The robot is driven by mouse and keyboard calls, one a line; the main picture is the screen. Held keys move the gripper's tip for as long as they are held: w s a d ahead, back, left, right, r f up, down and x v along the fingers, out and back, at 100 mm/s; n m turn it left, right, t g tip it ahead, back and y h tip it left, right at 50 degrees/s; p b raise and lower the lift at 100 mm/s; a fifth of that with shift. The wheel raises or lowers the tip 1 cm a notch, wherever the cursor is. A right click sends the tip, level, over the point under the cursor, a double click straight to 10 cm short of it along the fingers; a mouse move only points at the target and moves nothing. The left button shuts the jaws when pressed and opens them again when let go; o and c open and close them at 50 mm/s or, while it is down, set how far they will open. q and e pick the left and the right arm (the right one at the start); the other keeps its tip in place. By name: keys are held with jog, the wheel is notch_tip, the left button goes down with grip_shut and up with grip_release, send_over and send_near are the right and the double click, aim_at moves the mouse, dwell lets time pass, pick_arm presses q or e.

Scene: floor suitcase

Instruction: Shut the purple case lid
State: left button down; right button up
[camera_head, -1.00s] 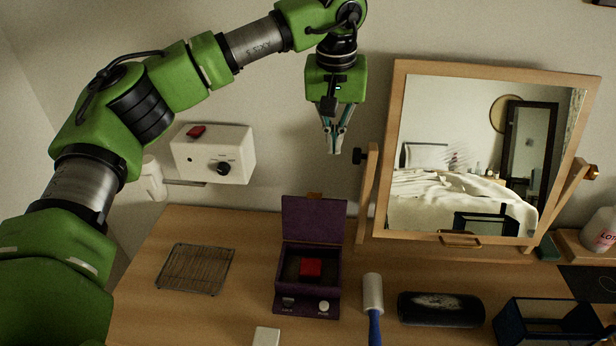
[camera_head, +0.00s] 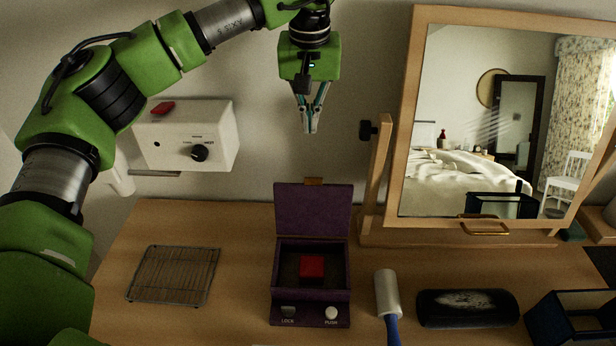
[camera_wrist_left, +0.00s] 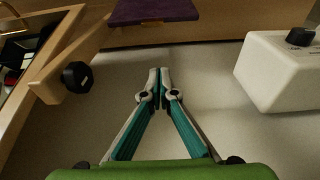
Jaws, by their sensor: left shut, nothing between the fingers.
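The purple case (camera_head: 312,254) stands on the wooden dresser top, with its lid (camera_head: 313,211) raised open at the back. A red block (camera_head: 312,266) lies inside the case. A tan tab shows on the lid's top edge. My left gripper (camera_head: 310,131) is shut and empty, pointing down above and behind the lid, apart from it. In the left wrist view the shut fingertips (camera_wrist_left: 160,72) show below the lid's purple edge (camera_wrist_left: 152,10). My right gripper is not in view.
A wooden-framed mirror (camera_head: 400,100) stands right of the case, its post and black knob near my left gripper. A white box (camera_head: 222,140) is on the wall at left. A wire rack (camera_head: 172,275), a lint roller (camera_head: 387,295) and a dark case (camera_head: 467,308) lie on the dresser.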

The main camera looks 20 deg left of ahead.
pick_arm(q)
notch_tip(320, 180, down, 10)
jog(key=s+p, duration=0.2)
jog(key=p, duration=0.3)
jog(key=shift+s+d+f, duration=0.15)
jog(key=shift+d+f, duration=0.05)
jog(key=shift+d, duration=0.05)
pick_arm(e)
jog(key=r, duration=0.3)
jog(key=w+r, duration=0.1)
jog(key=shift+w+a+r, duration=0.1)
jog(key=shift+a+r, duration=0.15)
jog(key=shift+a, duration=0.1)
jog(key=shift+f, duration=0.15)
